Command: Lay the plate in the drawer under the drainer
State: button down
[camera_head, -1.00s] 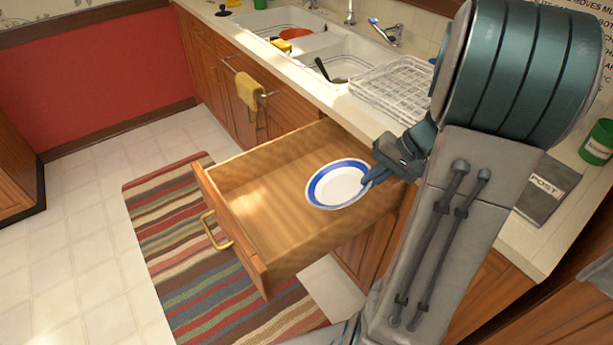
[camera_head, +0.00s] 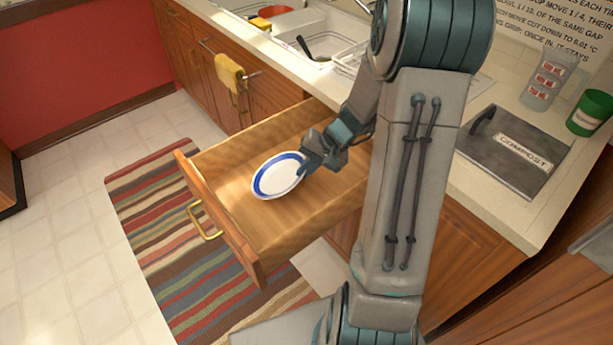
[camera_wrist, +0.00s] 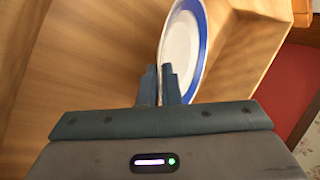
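The plate (camera_head: 279,175) is white with a blue band. It is in or just over the open wooden drawer (camera_head: 258,223), tilted. In the wrist view the plate (camera_wrist: 183,45) stands nearly edge-on with its rim between my fingers. My gripper (camera_head: 307,166) is shut on the plate's right rim; the fingers also show in the wrist view (camera_wrist: 160,85). I cannot tell whether the plate touches the drawer bottom. The drainer (camera_head: 349,60) is a clear rack on the counter above the drawer, mostly hidden behind my arm.
A yellow towel (camera_head: 231,75) hangs on a bar left of the drawer. A striped rug (camera_head: 150,220) lies on the floor below. The sink (camera_head: 325,43) with a dark-handled utensil is behind. A compost lid (camera_head: 510,150) and green tin (camera_head: 590,112) are on the right counter.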

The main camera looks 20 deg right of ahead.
notch_tip(320, 180, down, 3)
jog(key=shift+f, duration=0.15)
jog(key=c, duration=1.6)
grip_release()
jog(key=v, duration=1.2)
jog(key=shift+s+a+r+n+h+p, duration=0.1)
jog(key=shift+s+a+r+n+h, duration=1.15)
jog(key=shift+s+a, duration=0.9)
jog(key=shift+s+a+r+n+h+p, duration=0.1)
jog(key=shift+s+a+r+n+h, duration=0.65)
jog(key=shift+s+a+r, duration=1.4)
jog(key=shift+s+a+r+n+h+p, duration=0.1)
jog(key=shift+s+a+r+n+h, duration=1.15)
jog(key=shift+s, duration=1.5)
jog(key=shift+a+f+m+y, duration=0.25)
jog(key=shift+f, duration=0.1)
